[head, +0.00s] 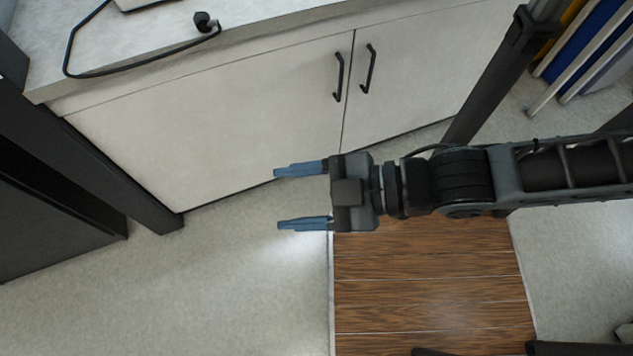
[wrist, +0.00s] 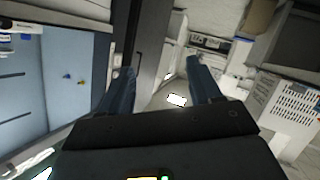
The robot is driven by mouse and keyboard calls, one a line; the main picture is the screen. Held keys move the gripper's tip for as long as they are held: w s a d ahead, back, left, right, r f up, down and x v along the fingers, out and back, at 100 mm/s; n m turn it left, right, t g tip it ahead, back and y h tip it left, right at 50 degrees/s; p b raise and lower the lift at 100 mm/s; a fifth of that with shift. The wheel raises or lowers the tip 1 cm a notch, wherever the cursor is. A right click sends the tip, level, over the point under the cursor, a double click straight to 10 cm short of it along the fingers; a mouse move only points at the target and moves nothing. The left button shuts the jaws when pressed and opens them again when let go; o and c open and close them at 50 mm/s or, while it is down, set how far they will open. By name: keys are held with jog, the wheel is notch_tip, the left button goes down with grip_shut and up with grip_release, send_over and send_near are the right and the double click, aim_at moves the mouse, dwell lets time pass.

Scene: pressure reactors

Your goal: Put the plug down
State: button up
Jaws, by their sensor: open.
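The black plug (head: 203,20) lies on the light worktop at the top left of the head view, near the worktop's front edge. Its black cable loops left across the worktop. My gripper (head: 277,199) is open and empty, with its two blue fingers apart. It is in front of the white cabinet, well away from the plug. In the wrist view my gripper (wrist: 158,80) also shows nothing between its fingers. I cannot make out the plug in the wrist view.
The worktop (head: 270,22) sits above a white cabinet (head: 220,125) with two black handles. Dark frame posts stand at both sides. Blue and white upright panels (head: 590,45) are at the upper right. The pale floor (head: 150,290) at the lower left is clear.

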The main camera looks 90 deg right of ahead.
jog(key=s+r+m, duration=0.1)
jog(key=r+m, duration=0.1)
jog(key=m, duration=0.1)
jog(key=s+r+m, duration=0.1)
jog(key=shift+s+a+r+t+y, duration=0.25)
jog(key=shift+s+a+t+y, duration=0.05)
jog(key=shift+s+a+y, duration=0.1)
